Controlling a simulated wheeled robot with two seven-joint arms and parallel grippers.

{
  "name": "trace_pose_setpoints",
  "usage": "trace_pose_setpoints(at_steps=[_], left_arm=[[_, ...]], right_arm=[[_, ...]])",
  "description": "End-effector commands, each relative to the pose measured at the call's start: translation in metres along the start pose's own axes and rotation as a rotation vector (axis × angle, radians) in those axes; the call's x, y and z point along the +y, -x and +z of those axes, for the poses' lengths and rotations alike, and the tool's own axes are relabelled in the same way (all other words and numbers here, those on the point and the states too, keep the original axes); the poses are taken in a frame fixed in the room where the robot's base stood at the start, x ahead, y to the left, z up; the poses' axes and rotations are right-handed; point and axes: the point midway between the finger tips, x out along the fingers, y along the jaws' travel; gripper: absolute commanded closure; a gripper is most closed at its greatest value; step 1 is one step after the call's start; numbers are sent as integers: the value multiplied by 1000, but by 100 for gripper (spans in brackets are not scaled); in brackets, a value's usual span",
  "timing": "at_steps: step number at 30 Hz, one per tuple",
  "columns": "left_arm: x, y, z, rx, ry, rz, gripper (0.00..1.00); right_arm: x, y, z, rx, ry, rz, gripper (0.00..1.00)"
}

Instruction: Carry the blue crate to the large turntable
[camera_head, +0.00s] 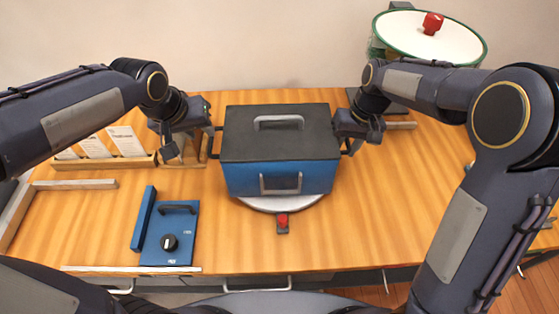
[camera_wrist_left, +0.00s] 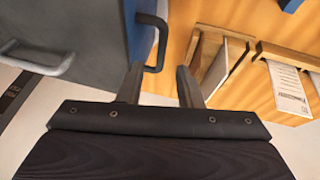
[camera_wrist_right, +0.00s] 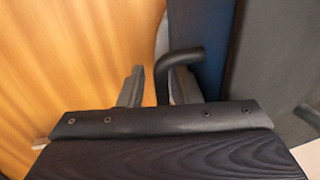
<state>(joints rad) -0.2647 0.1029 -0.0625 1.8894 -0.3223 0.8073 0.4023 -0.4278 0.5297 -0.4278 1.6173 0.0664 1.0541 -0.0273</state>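The blue crate (camera_head: 262,179), with a dark grey lid, sits upright on a pale round disc (camera_head: 312,203) in the middle of the table. The large turntable (camera_head: 400,33) is at the back right, white on top with a green rim. My left gripper (camera_head: 192,147) is open at the crate's left side; in the left wrist view the dark side handle (camera_wrist_left: 162,45) reaches between its parted fingers (camera_wrist_left: 160,88). My right gripper (camera_head: 349,145) is open at the right side; in the right wrist view its fingers (camera_wrist_right: 159,88) stand either side of the other handle (camera_wrist_right: 180,57), with gaps.
A red knob (camera_head: 433,23) stands on the large turntable. A wooden rack with cards (camera_head: 105,163) is at the left. A small red button (camera_head: 282,220) is before the crate. Table right of the crate is mostly clear.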

Motion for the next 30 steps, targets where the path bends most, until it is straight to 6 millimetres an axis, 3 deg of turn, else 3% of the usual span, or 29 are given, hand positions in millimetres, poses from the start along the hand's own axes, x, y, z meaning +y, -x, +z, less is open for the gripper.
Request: trace_pose_setpoints(at_steps=[5, 18, 24, 30], left_arm=[[0, 2, 0, 0, 0, 0, 68], [0, 2, 0, 0, 0, 0, 68], [0, 2, 0, 0, 0, 0, 68], [0, 2, 0, 0, 0, 0, 68]], right_arm=[[-1, 20, -1, 7, 2, -3, 68], [0, 105, -1, 5, 1, -1, 68], [0, 119, 0, 2, 0, -1, 68], [0, 120, 0, 1, 0, 0, 68]])
